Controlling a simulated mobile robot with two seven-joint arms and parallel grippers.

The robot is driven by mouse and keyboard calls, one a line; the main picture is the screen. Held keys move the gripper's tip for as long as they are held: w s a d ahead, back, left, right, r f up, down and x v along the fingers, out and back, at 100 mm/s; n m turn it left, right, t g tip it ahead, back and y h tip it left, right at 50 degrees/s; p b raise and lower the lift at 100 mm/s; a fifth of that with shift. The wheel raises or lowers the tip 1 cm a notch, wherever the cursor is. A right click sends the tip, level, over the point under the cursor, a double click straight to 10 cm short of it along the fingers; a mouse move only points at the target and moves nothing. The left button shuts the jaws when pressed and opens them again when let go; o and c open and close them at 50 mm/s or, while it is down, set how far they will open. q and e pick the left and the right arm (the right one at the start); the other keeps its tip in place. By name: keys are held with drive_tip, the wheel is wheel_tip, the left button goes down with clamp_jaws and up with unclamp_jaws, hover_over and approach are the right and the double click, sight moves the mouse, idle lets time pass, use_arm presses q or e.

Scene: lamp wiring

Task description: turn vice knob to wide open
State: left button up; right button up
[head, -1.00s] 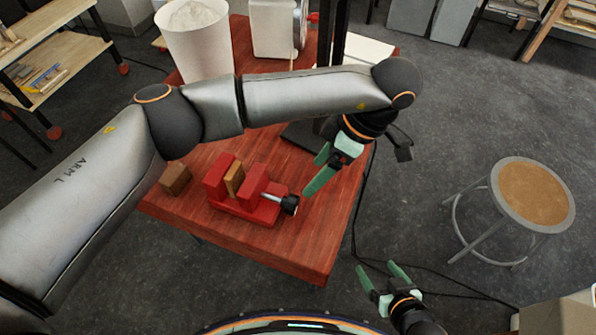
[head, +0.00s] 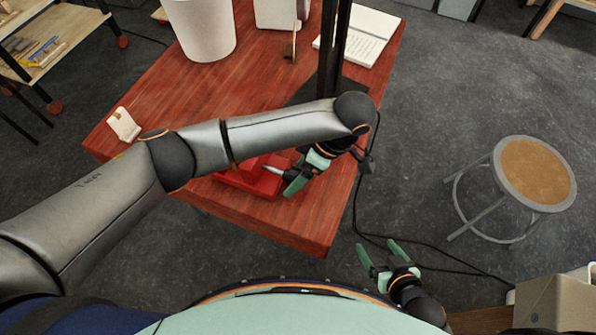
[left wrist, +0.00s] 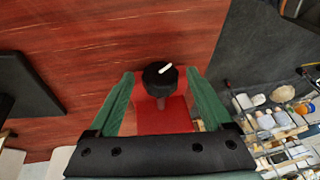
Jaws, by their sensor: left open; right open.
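The red vice (head: 240,183) sits on the red wooden table, partly hidden behind my left arm in the head view. Its black knob (left wrist: 160,74), with a white pointer mark tilted to the upper right, shows clearly in the left wrist view. The red vice body (left wrist: 163,117) lies behind the knob there. My left gripper (head: 296,175) is open at the knob's end of the vice. In the left wrist view its fingers stand on either side of the knob, with gaps. My right gripper (head: 379,248) is open and empty, off the table's front right.
A black post (head: 330,60) stands on the table behind my left gripper. A white bin (head: 203,30), an open booklet (head: 365,38) and a small white piece (head: 123,124) are also on the table. A stool (head: 537,172) stands on the right.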

use_arm(q)
drive_tip(key=shift+f, duration=0.15)
drive_tip(key=shift+c, duration=0.4)
clamp_jaws()
idle(0.4)
drive_tip(key=shift+s+a+t, duration=0.1)
drive_tip(key=shift+t, duration=0.6)
drive_tip(key=shift+f+t+h+b, duration=0.1)
drive_tip(key=shift+t+h+b, duration=0.45)
drive_tip(key=shift+b, duration=0.2)
drive_tip(key=t+b, duration=0.1)
drive_tip(key=b, duration=0.1)
drive_tip(key=n+t+b, duration=0.1)
drive_tip(key=shift+s+f+t+h+b, duration=0.15)
drive_tip(key=shift+s+t+h+b, duration=0.1)
drive_tip(key=shift+b, duration=0.15)
drive_tip(key=shift+s+t+b, duration=0.1)
drive_tip(key=shift+t+b, duration=0.6)
drive_tip(key=shift+b, duration=0.45)
drive_tip(key=shift+r, duration=0.2)
